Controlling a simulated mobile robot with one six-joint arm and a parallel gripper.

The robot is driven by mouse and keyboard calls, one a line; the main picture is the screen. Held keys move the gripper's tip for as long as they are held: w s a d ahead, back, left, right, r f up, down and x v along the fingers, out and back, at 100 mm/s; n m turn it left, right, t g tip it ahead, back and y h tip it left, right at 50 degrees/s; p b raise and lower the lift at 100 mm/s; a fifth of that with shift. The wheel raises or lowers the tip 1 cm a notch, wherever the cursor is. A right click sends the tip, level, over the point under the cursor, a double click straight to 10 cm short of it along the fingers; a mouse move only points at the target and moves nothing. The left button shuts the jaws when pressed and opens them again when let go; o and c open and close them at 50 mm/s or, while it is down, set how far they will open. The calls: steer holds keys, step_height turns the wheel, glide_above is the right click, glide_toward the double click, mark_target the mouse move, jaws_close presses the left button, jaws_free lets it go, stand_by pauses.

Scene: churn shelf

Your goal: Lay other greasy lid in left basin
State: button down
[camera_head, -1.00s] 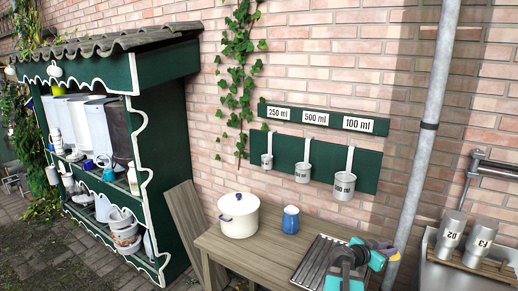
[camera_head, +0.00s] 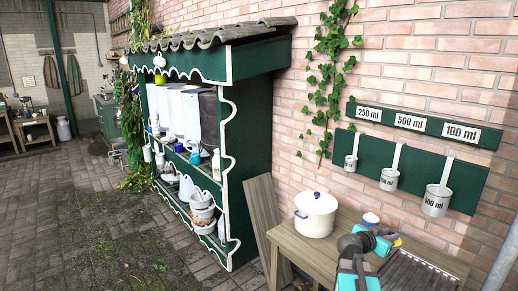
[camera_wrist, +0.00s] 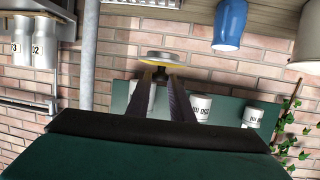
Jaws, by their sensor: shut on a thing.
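My gripper (camera_wrist: 163,75) is shut on a round lid (camera_wrist: 163,57) with a yellow rim and a grey face. In the wrist view, which is upside down, the lid sits edge-on between the fingertips. In the head view my gripper (camera_head: 392,239) is at the lower right, above the wooden table, and the lid is mostly hidden there. Neither current view shows the left basin. Whether the lid is greasy cannot be told.
A white pot (camera_head: 315,216) and a blue mug (camera_head: 371,218) stand on the wooden table (camera_head: 290,240). Measuring cups (camera_head: 437,201) hang on the wall. A green shelf (camera_head: 245,140) stands left. Metal cans (camera_wrist: 43,45) show in the wrist view. Paving at left is open.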

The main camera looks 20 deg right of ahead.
steer(key=w+a+r+n+t+y+b, duration=0.1)
steer(key=w+a+r+n+t+y, duration=0.2)
steer(key=a, duration=1.3)
steer(key=w+a+r+n+t+y+b, duration=0.1)
steer(key=w+a+r+n+t+y, duration=0.2)
steer(key=w+a+n+y, duration=0.3)
steer(key=w+a+r+n+t+y+b, duration=0.1)
steer(key=w+a+r+n+t+y, duration=0.3)
steer(key=w+a, duration=0.7)
steer(key=a+n, duration=0.1)
steer(key=a, duration=1.3)
steer(key=shift+w+a+y, duration=0.15)
steer(key=shift+a+y, duration=0.25)
steer(key=shift+d, duration=0.1)
